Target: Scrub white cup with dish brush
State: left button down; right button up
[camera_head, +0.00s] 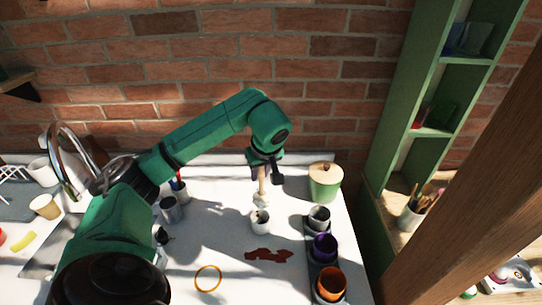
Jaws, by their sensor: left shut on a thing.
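A small white cup (261,226) stands upright on the white table, right of the middle. My left gripper (264,171) is above it, pointing down and shut on the dish brush (262,199). The brush hangs upright with its pale head at the cup's mouth. I cannot tell how deep the head sits in the cup or whether it touches the wall. The gripper's fingers are small and partly in shadow. My right gripper is not in view.
A dark tray (312,259) with grey, purple and orange cups stands to the right. A green lidded pot (325,186) is behind it. A metal tumbler (170,208) and faucet (66,150) are left.

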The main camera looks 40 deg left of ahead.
aim_at(258, 200)
pick_arm(q)
jog(key=shift+s+a+f+b, duration=0.2)
jog(key=shift+s+f+b, duration=0.15)
jog(key=shift+s+b, duration=0.3)
jog(key=f, duration=0.1)
jog(key=f+b, duration=0.2)
jog(key=shift+w+f, duration=0.2)
jog(key=shift+w, duration=0.1)
notch_tip(258, 200, down, 2)
jog(key=shift+s+f+b, duration=0.15)
jog(key=shift+b, duration=0.9)
jog(key=shift+f+b, duration=1.25)
jog(key=shift+f, duration=0.75)
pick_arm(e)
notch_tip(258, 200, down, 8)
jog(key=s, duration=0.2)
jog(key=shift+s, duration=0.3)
pick_arm(q)
jog(key=shift+f, duration=0.15)
